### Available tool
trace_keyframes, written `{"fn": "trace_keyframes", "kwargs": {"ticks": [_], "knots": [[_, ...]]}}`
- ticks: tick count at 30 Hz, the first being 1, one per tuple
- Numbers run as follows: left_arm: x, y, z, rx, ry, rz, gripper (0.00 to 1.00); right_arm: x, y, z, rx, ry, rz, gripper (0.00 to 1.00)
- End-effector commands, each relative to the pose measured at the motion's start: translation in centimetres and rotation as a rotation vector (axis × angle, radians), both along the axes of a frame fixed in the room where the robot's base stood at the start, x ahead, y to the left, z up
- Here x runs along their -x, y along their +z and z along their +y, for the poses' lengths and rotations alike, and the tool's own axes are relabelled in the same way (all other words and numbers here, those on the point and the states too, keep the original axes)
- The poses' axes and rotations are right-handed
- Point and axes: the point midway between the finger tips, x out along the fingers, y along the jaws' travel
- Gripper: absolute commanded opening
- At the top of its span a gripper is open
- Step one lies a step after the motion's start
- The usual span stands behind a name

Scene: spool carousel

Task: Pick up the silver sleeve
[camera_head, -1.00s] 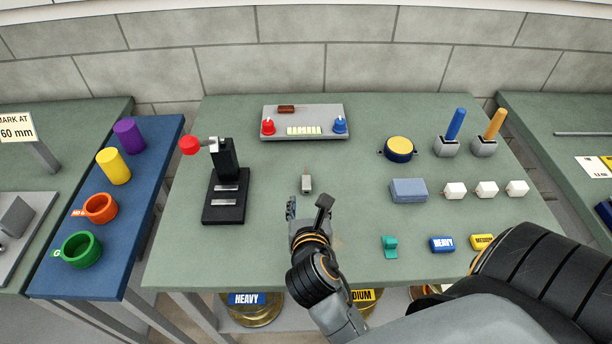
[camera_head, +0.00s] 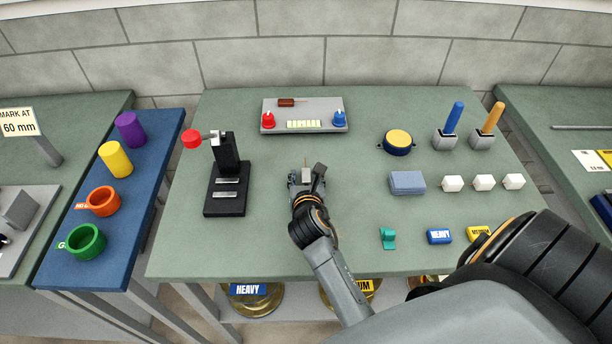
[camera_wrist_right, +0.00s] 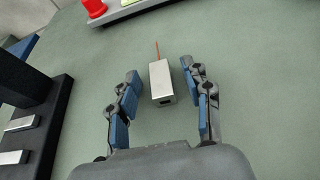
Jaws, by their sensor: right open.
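The silver sleeve (camera_wrist_right: 161,82) is a small square metal tube lying on the green table. In the right wrist view it lies between the two spread fingers of my right gripper (camera_wrist_right: 163,88), near their tips, with gaps on both sides. A thin orange-red line shows beyond its far end. In the head view only its far part (camera_head: 306,163) shows between the fingers of my right gripper (camera_head: 307,174); the gripper hides the rest. My right gripper is open and empty. My left gripper is not in view.
A black press with a red knob (camera_head: 228,175) stands left of the gripper. A grey panel (camera_head: 335,112) with red and blue knobs lies behind. A grey-blue block (camera_head: 407,183) and several white cubes are to the right. Table around the sleeve is clear.

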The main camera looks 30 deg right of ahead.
Motion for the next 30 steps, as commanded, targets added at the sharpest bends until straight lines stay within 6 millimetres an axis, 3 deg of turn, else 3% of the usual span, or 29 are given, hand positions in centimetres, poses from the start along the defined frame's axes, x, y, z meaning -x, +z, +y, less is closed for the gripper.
{"fn": "trace_keyframes", "kwargs": {"ticks": [5, 13, 24, 30], "knots": [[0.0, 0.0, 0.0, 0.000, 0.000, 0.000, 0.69, 0.0, 0.0, 0.0, 0.000, 0.000, 0.000, 0.49], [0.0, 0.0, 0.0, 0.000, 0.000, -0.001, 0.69, 0.0, 0.0, 0.0, 0.000, 0.000, 0.000, 0.00], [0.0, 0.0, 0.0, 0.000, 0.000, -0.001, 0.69, 0.0, 0.2, 0.0, 0.002, -0.001, 0.000, 0.00], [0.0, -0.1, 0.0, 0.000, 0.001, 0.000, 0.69, -0.1, 2.4, -0.1, 0.004, 0.000, -0.005, 0.00]]}}
